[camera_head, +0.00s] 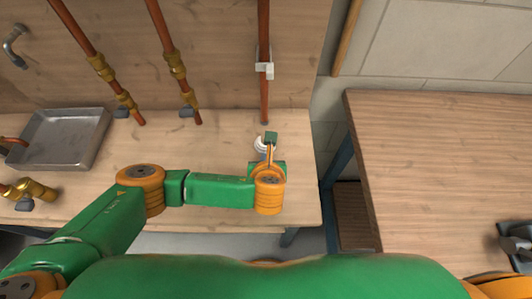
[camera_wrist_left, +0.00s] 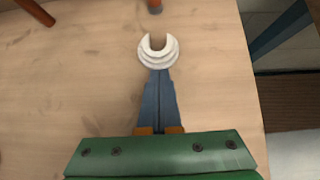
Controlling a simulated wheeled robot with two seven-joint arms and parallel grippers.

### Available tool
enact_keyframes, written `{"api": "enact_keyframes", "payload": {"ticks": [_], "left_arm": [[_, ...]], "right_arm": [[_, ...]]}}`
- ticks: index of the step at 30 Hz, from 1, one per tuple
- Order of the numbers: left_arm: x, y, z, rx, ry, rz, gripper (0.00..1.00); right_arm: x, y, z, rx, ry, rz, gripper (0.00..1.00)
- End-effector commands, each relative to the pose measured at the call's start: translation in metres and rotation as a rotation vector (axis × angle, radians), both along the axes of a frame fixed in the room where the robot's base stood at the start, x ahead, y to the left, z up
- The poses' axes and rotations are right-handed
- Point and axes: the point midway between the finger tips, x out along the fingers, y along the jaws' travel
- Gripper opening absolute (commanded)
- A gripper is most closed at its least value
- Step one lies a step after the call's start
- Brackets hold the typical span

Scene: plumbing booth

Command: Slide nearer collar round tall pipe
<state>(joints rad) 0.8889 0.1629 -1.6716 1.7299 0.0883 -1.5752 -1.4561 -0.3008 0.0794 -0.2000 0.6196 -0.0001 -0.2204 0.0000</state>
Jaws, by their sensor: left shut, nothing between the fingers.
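The nearer collar (camera_head: 260,146) is a white C-shaped ring lying on the wooden bench. In the left wrist view the collar (camera_wrist_left: 158,57) has its gap facing away from me, toward the tall pipe's foot (camera_wrist_left: 154,6). The tall pipe (camera_head: 264,95) is copper and upright beyond the collar, apart from it. My left gripper (camera_wrist_left: 160,72) is shut and empty, its fingertips at the collar's near edge; I cannot tell whether they touch. In the head view the left gripper (camera_head: 268,155) partly hides the collar. My right gripper is not in view.
A white bracket (camera_head: 264,70) sits on the tall pipe higher up. Two copper pipes with brass fittings (camera_head: 176,66) stand to the left. A metal tray (camera_head: 62,137) and a brass valve (camera_head: 28,190) lie farther left. A second wooden table (camera_head: 430,150) stands right, across a gap.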

Motion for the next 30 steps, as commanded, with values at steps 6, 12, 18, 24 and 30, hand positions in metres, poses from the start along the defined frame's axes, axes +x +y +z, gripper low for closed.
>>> {"api": "enact_keyframes", "payload": {"ticks": [6,12,18,24,30], "left_arm": [[0.01,0.0,0.0,-0.001,0.0,0.0,0.0],[0.01,0.0,0.0,-0.001,0.0,0.0,0.0],[0.032,0.001,0.0,0.001,-0.003,0.004,0.0],[0.078,0.002,-0.002,0.0,-0.002,0.004,0.0],[0.099,0.002,-0.001,-0.002,-0.001,0.001,0.0]], "right_arm": [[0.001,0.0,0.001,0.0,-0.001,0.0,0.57],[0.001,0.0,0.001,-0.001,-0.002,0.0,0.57],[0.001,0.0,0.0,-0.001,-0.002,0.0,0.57],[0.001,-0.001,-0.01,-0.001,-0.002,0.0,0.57],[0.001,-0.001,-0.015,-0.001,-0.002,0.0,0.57]]}}
